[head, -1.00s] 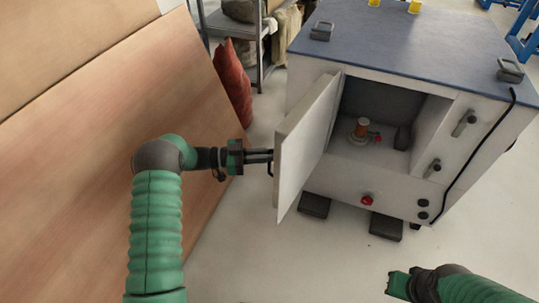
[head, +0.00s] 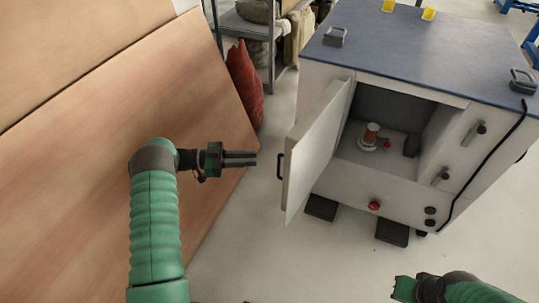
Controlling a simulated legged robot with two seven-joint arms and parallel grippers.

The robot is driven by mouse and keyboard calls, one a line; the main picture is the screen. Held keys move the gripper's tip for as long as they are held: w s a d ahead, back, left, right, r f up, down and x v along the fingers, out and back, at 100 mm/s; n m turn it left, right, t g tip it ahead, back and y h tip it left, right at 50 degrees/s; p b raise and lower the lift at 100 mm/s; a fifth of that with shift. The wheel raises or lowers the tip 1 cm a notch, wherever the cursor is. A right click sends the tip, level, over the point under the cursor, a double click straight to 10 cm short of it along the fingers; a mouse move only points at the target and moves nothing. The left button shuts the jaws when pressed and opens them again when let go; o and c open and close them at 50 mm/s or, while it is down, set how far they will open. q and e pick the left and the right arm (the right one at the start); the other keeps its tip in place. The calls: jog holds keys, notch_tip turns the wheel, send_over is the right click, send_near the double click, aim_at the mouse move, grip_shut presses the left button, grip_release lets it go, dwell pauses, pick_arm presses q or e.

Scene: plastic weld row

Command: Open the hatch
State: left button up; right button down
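The hatch (head: 314,150) is a pale door on the front of a white cabinet (head: 355,196) with a blue-grey top. It stands swung open to the left, and the inside of the cabinet shows. Its dark handle (head: 281,167) is on the door's outer left side. My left gripper (head: 255,158) is left of the handle, apart from it, with its two dark fingers parallel, a narrow gap between them and nothing held. My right arm (head: 440,288) shows at the bottom right; its fingers cannot be made out.
Inside the cabinet is a small orange-and-white fitting (head: 371,136). A wooden panel (head: 80,180) leans at the left. A red sack (head: 245,85) and a metal shelf (head: 240,25) stand behind. Floor in front of the cabinet is clear.

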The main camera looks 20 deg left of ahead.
pick_arm(q)
jog(key=v, duration=0.7)
